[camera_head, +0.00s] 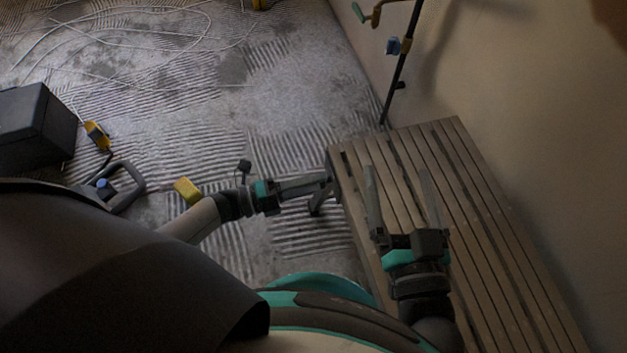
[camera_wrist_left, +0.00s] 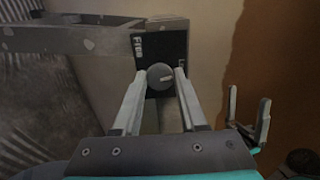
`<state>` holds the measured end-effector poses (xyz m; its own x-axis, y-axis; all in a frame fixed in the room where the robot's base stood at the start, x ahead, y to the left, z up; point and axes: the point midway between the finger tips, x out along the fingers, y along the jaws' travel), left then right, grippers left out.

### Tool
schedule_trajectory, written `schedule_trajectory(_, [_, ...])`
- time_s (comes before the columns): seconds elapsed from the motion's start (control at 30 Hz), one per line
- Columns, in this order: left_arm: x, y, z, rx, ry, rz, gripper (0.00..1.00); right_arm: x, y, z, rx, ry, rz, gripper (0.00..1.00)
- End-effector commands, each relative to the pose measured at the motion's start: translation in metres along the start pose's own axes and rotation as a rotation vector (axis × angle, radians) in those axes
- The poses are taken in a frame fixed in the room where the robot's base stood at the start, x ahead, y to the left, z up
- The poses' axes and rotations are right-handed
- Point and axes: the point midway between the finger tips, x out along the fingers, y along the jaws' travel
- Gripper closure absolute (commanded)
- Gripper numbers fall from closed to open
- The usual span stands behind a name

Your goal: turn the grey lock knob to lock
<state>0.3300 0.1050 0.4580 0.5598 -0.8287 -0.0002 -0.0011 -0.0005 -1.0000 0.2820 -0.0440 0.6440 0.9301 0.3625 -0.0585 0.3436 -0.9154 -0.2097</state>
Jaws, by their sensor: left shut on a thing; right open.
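The grey lock knob (camera_wrist_left: 158,76) is round, with a short pale mark pointing to the right and slightly up. It sits on a dark plate (camera_wrist_left: 172,46) with small white marks in the left wrist view. My left gripper (camera_wrist_left: 160,74) is shut on the knob, one finger on each side. In the head view my left gripper (camera_head: 327,185) reaches the left edge of the slatted bench; the knob cannot be made out there. My right gripper (camera_head: 399,170) is open and empty over the bench, and its fingers also show in the left wrist view (camera_wrist_left: 248,116).
The slatted bench (camera_head: 478,210) stands along the plaster wall (camera_head: 520,110). A dark box (camera_head: 36,128) and a yellow tool (camera_head: 97,136) are on the ridged floor at left. A dark pole with coloured clamps (camera_head: 402,64) stands behind the bench.

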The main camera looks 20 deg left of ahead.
Motion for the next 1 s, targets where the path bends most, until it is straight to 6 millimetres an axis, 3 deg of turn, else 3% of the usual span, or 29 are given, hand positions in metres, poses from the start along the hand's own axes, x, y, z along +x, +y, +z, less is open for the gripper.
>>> schedule_trajectory(0.4, [-0.0013,0.001,0.0001,0.187,0.0,0.003,1.0,-0.0001,0.0,-0.0005,0.0,0.001,0.0,0.0])
schedule_trajectory(0.97, [-0.0013,0.001,0.0002,0.214,0.0,0.003,1.0,-0.0001,0.0,-0.0012,0.0,0.003,0.0,0.0])
schedule_trajectory(1.0, [-0.0013,0.001,0.0002,0.214,0.0,0.003,0.54,-0.0001,0.0,-0.0012,0.0,0.003,0.0,0.0])
